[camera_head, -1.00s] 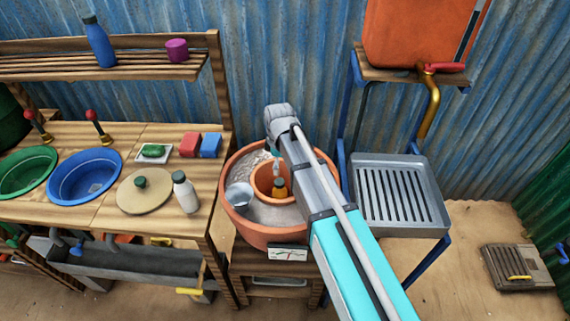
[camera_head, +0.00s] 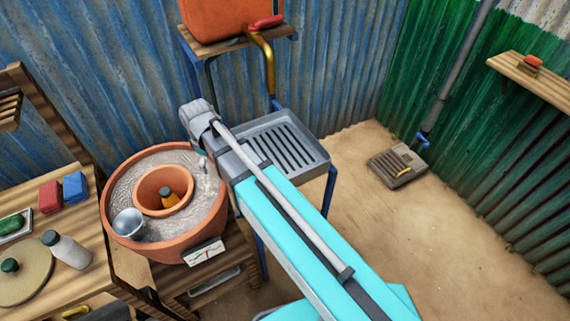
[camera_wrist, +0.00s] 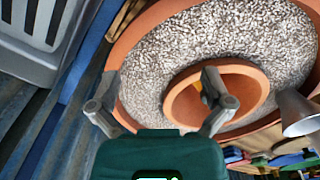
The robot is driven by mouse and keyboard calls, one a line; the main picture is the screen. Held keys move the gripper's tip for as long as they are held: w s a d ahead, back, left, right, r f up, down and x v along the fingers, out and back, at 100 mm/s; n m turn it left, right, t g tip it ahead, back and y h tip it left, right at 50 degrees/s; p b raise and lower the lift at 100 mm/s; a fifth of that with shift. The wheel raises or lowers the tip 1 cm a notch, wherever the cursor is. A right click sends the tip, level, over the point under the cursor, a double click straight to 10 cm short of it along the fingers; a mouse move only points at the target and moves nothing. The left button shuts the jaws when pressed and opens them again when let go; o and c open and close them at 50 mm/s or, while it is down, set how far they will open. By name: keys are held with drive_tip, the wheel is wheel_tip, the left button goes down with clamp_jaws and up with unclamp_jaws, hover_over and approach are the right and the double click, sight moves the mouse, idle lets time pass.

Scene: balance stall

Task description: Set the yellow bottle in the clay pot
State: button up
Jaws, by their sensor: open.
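The yellow bottle (camera_head: 170,200), with a dark top, stands inside the inner clay pot (camera_head: 141,187) in the head view. That pot sits in gravel within a larger clay pot (camera_head: 112,222). In the wrist view the inner pot (camera_wrist: 257,91) shows, and a sliver of yellow is mostly hidden behind a finger. My gripper (camera_wrist: 160,85) is open with nothing between its fingers. It is over the gravel side of the large pot, apart from the bottle. In the head view my arm mostly hides it.
A metal cup (camera_head: 129,223) rests on the gravel beside the inner pot. A grey slatted tray stand (camera_head: 318,158) is behind my arm. The wooden bench on the left holds a white bottle (camera_head: 69,251), a red block (camera_head: 49,197) and a blue block (camera_head: 75,186). Floor at right is mostly clear.

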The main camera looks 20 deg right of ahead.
drive_tip(key=s+d+m, duration=0.1)
drive_tip(key=d+m, duration=0.1)
drive_tip(key=d, duration=0.2)
drive_tip(key=s+d+m, duration=0.1)
drive_tip(key=d+m, duration=0.1)
drive_tip(key=d, duration=0.2)
drive_tip(key=s+d+m, duration=0.1)
drive_tip(key=d, duration=0.3)
drive_tip(key=shift+s+d+m, duration=0.15)
drive_tip(key=shift+d+m, duration=0.05)
drive_tip(key=shift+m, duration=0.2)
drive_tip(key=s+d+m, duration=0.1)
drive_tip(key=d+m, duration=0.1)
drive_tip(key=d, duration=0.1)
drive_tip(key=s+d+m, duration=0.1)
drive_tip(key=s+d, duration=0.1)
drive_tip(key=d, duration=0.1)
drive_tip(key=s+d+m, duration=0.1)
drive_tip(key=d+m, duration=0.1)
drive_tip(key=d, duration=0.1)
drive_tip(key=shift+s+d+m, duration=0.15)
drive_tip(key=shift+s+m, duration=0.05)
drive_tip(key=shift+m, duration=0.1)
drive_tip(key=c, duration=0.6)
